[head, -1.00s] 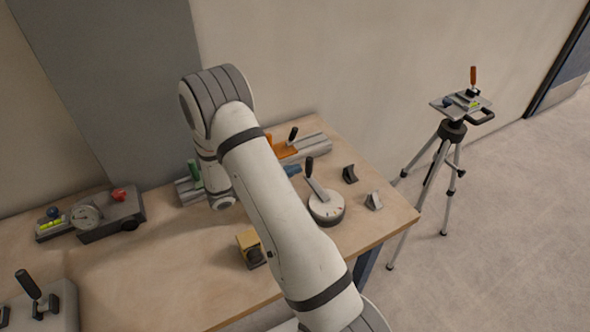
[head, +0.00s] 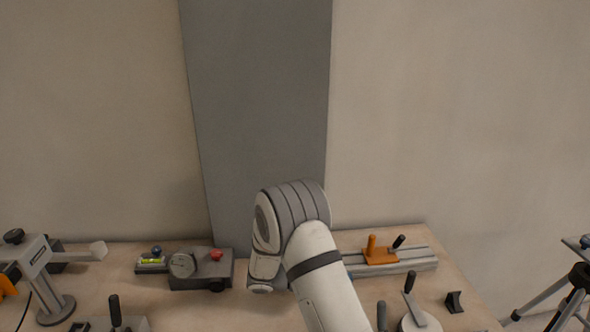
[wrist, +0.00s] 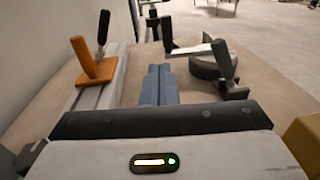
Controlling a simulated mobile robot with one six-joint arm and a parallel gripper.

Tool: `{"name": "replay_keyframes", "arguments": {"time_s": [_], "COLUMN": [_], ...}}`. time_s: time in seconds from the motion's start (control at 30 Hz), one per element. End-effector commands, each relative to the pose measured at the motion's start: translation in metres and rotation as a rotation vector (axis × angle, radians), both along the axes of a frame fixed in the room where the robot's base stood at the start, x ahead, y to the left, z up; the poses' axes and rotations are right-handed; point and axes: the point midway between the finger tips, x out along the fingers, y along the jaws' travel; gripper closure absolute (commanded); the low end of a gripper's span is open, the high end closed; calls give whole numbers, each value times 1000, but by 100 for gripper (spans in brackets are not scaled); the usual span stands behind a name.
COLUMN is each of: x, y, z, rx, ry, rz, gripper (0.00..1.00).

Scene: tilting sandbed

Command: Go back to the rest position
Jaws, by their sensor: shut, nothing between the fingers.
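My gripper (wrist: 159,72) shows in the wrist view as two blue-grey fingers side by side, closed against each other and empty. It points out over the bench, between the rail with the orange clamp on the left and a round grey-white base with a black-handled lever on the right. It appears to touch neither. In the head view my arm (head: 325,285) rises from the bottom edge and bends at a grey-banded joint. It hides most of the gripper there.
The wooden bench (head: 255,312) runs along the wall. It holds the orange clamp (head: 378,250) on its rail, a gauge block with a red knob (head: 216,255), the lever base (head: 420,323) and a grey stand (head: 38,265) at left. A tripod (head: 575,290) stands at right.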

Motion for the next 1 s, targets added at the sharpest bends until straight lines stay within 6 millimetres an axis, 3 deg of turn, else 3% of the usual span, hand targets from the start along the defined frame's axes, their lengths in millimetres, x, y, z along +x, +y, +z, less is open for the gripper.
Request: {"name": "replay_keyframes", "arguments": {"time_s": [0.17, 0.43, 0.7, 1.0], "x": [-29, -95, -156, -205], "y": [-20, -37, -29, -5], "z": [34, 75, 103, 128], "rx": [161, 485, 792, 1109], "ry": [-118, -390, -710, -1105], "rz": [-129, -383, -628, -884], "gripper": [100, 100, 100, 100]}}
